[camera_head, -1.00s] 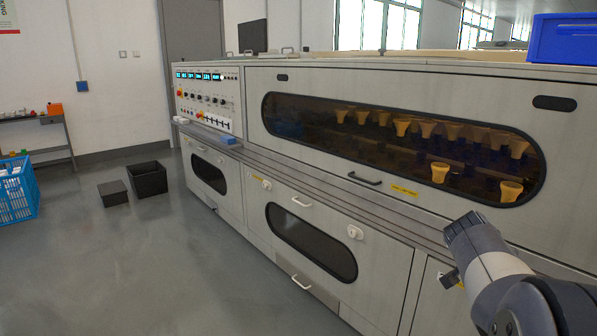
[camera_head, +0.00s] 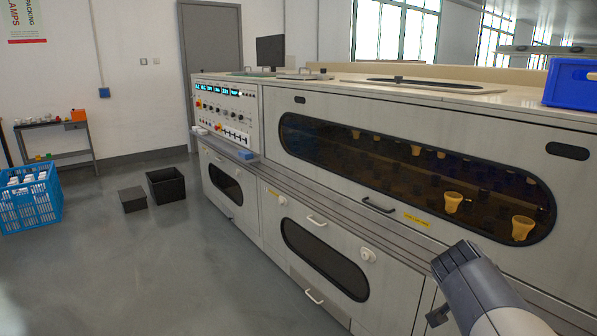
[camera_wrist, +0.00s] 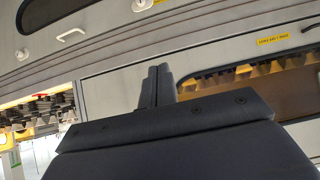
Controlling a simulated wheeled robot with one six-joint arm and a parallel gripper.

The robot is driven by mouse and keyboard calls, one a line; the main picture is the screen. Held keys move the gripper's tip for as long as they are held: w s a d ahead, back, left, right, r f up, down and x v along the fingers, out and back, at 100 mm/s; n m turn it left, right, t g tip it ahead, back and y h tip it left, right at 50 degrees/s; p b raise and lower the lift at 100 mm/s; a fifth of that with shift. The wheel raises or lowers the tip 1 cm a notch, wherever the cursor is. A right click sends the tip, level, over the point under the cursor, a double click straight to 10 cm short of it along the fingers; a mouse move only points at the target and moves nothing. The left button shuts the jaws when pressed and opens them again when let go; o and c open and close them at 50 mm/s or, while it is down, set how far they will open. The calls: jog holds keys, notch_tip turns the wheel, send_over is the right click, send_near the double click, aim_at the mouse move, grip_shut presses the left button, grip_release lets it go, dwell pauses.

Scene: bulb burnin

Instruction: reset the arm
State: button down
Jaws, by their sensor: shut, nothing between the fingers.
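My gripper (camera_wrist: 156,84) shows in the wrist view with its two dark fingers together and nothing between them. The view is tilted, and the grey machine panels lie beyond the fingers. In the head view, my arm (camera_head: 485,292) reaches in from the lower right, in front of the grey burn-in machine (camera_head: 480,120). The gripper fingers cannot be made out clearly there. No object is held.
The machine's long dark window (camera_head: 400,165) shows yellow bulb holders inside. A door handle (camera_head: 378,205) sticks out below it. A blue bin (camera_head: 572,82) stands on top.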

jog(key=s+a+r+y+p, duration=0.1)
jog(key=s+a+r+p, duration=0.1)
jog(key=p, duration=0.5)
notch_tip(320, 180, up, 3)
jog(key=shift+a+f+g, duration=0.2)
jog(key=shift+a+g, duration=0.2)
jog(key=shift+a, duration=0.25)
jog(key=shift+s+f+y, duration=0.1)
jog(key=shift+s+y, duration=0.05)
jog(key=shift+y, duration=0.15)
